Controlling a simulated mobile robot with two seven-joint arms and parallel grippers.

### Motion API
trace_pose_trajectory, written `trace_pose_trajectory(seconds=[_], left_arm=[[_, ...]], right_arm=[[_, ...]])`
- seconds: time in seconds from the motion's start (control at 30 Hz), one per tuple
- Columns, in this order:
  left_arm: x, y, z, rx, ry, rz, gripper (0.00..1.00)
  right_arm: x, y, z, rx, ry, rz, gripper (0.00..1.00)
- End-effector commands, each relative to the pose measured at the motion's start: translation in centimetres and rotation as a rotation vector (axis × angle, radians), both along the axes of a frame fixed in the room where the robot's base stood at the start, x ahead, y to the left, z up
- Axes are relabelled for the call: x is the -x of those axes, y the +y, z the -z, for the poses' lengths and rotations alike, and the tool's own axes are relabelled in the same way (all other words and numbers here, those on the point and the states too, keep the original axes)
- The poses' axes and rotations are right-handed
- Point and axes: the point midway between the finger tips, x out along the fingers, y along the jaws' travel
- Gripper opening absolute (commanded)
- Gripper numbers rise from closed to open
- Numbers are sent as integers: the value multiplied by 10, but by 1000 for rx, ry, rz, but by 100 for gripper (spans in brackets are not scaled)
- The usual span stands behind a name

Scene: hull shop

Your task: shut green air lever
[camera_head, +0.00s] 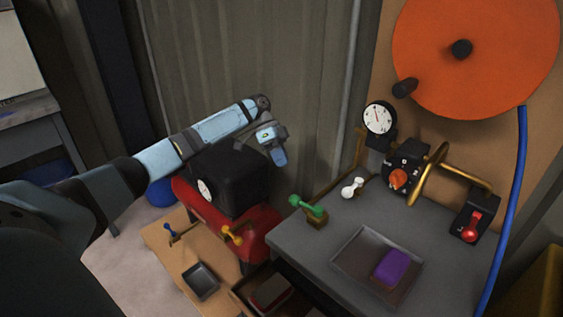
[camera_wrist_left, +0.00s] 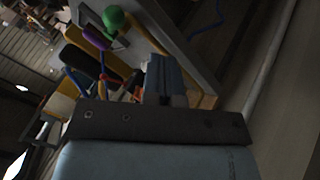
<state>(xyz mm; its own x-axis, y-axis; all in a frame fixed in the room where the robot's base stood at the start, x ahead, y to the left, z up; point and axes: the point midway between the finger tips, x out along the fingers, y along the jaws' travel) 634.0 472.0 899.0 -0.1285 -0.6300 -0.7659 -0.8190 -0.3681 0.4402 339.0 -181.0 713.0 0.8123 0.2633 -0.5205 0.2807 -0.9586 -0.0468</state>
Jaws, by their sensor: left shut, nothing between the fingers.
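The green air lever (camera_head: 307,206) stands on a small brass-coloured block at the left edge of the grey bench. It also shows in the left wrist view (camera_wrist_left: 113,18), beyond my fingers near the top. My left gripper (camera_head: 279,157) is shut and empty. It hangs above and a little left of the green lever, apart from it, near the corrugated wall. Its fingers (camera_wrist_left: 166,80) are together in the left wrist view. My right gripper is not in view.
A white lever (camera_head: 352,187), a gauge (camera_head: 379,118) and a red switch (camera_head: 471,225) are on the grey bench (camera_head: 330,262). A metal tray (camera_head: 345,258) holds a purple block (camera_head: 391,267). A red compressor (camera_head: 222,222) with a yellow lever (camera_head: 233,235) stands left, below my arm.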

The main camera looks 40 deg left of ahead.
Motion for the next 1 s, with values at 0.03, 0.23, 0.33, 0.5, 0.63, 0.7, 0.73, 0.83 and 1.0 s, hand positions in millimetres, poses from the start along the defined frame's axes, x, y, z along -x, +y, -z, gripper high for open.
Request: trace_pose_trajectory(seconds=[0.03, 0.23, 0.33, 0.5, 0.63, 0.7, 0.73, 0.83, 1.0], left_arm=[[2, -8, 11, 0, 2, 3, 0], [8, -36, 45, 1, 3, 4, 0], [10, -48, 59, 1, 2, 2, 0], [31, -62, 50, 0, 0, 2, 0], [38, -68, 48, -1, 1, 2, 0], [39, -70, 48, 0, 1, 1, 0], [40, -70, 47, 0, 1, 1, 0], [40, -70, 47, 0, 1, 1, 0], [40, -70, 47, 1, 1, 0, 0]], right_arm=[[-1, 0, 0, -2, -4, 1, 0], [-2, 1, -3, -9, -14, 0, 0], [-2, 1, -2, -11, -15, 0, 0], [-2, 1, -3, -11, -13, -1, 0], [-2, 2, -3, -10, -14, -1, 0], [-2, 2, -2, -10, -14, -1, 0], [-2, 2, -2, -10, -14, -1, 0], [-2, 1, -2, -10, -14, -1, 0], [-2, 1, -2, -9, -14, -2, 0]])
